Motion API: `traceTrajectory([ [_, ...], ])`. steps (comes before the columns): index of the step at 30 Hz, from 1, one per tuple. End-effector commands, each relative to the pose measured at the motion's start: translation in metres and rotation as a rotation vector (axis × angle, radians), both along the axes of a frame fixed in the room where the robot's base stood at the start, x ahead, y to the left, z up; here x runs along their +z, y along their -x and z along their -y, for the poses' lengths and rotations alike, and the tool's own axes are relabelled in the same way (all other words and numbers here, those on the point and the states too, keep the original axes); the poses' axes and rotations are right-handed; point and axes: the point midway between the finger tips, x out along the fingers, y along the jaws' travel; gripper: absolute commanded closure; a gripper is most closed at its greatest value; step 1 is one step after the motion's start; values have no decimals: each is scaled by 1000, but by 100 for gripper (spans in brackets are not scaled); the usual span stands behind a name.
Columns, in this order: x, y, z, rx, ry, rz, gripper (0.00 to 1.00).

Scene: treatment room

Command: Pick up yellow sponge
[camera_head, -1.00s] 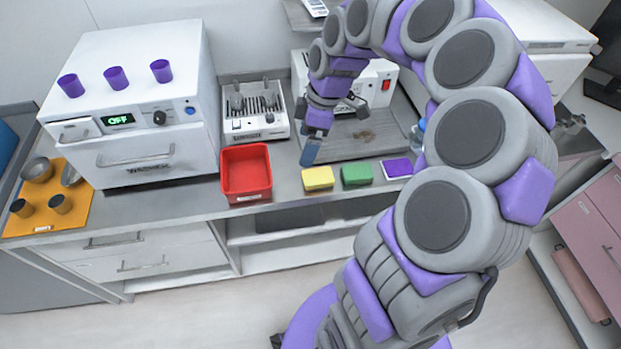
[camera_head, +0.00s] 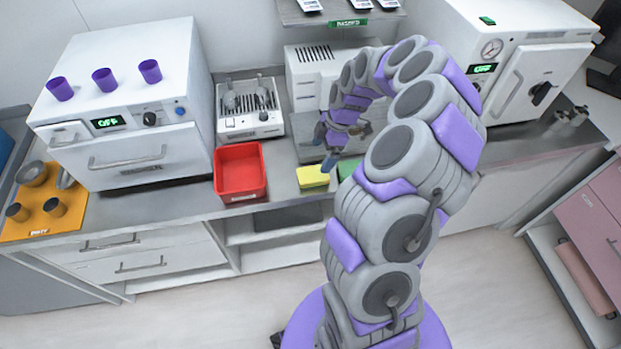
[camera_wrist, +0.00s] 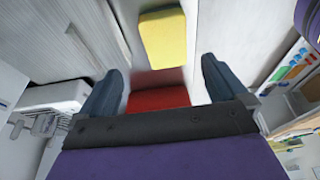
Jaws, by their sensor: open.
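The yellow sponge (camera_head: 312,177) lies on the counter, right of the red bin. In the wrist view the yellow sponge (camera_wrist: 163,38) is ahead of my gripper, between and beyond the fingertips. My gripper (camera_head: 325,146) is above and behind the sponge in the head view, its fingers apart. In the wrist view my gripper (camera_wrist: 161,78) is open with nothing between the fingers. The green sponge (camera_head: 349,168) is right of the yellow one and partly hidden by my arm.
The red bin (camera_head: 262,192) stands close left of the sponge; it also shows in the wrist view (camera_wrist: 158,100). A burner-like device (camera_head: 250,125) stands behind the bin. A white oven (camera_head: 128,153) is on the left, beside an orange mat (camera_head: 25,228). The counter's front edge is near the sponge.

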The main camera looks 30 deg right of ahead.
Motion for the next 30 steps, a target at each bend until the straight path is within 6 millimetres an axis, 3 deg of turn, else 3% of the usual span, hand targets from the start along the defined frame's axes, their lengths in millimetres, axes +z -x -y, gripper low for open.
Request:
traceTrajectory([
  [3, -17, 0, -10, 3, 1, -4, 1],
  [12, -29, 0, -29, 2, 18, -2, 1],
  [22, -73, 3, -27, 1, 3, -5, 1],
  [30, -74, 2, -35, 2, 9, -2, 1],
])
